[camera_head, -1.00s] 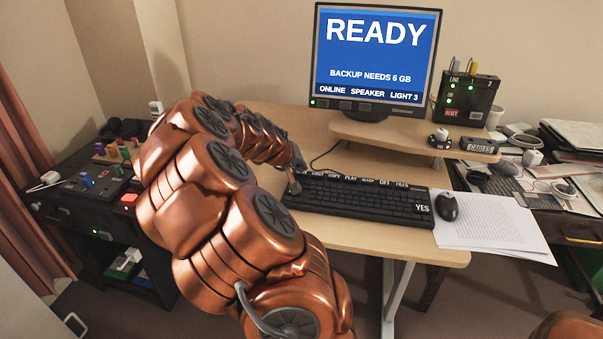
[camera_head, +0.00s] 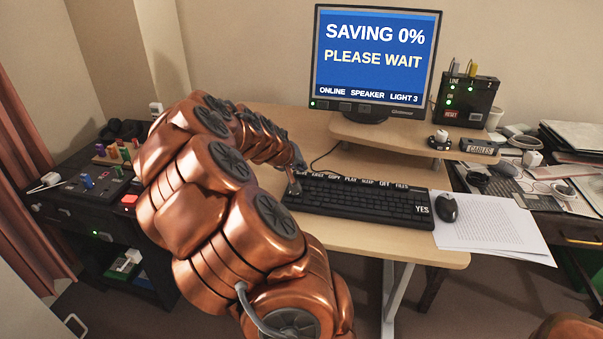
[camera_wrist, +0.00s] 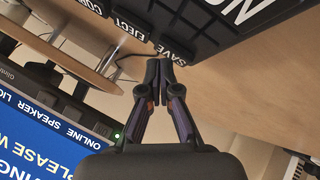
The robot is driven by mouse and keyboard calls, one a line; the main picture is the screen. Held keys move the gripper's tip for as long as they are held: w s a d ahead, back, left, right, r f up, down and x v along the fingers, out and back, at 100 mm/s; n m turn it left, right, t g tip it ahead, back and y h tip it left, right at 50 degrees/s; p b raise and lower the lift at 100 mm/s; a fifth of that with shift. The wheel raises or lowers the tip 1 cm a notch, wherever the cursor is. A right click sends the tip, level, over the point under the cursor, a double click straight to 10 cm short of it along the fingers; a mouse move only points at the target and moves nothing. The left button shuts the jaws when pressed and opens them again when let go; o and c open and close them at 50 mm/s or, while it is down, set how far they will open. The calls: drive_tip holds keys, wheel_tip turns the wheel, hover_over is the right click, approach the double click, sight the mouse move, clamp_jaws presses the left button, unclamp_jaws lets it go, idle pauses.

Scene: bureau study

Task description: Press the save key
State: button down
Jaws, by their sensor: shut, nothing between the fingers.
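The black keyboard (camera_head: 350,207) lies on the wooden desk, with a row of labelled keys along its far edge. In the wrist view the save key (camera_wrist: 178,52) is at the keyboard's corner, beside the eject key (camera_wrist: 137,42). My gripper (camera_wrist: 160,70) is shut and empty, its fingertips right by the save key; I cannot tell whether they touch it. The monitor (camera_head: 375,65) reads "SAVING 0%" and "PLEASE WAIT".
A mouse (camera_head: 447,207) and papers (camera_head: 495,228) lie right of the keyboard. A black box with green lights (camera_head: 466,100) stands on the raised shelf (camera_head: 400,136). A dark side table with small devices is at left. The desk front is clear.

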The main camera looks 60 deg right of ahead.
sight(300, 174)
drive_tip(key=shift+r, duration=0.45)
drive_tip(key=shift+r, duration=0.1)
drive_tip(key=shift+r+p, duration=1.3)
drive_tip(key=shift+r, duration=1.15)
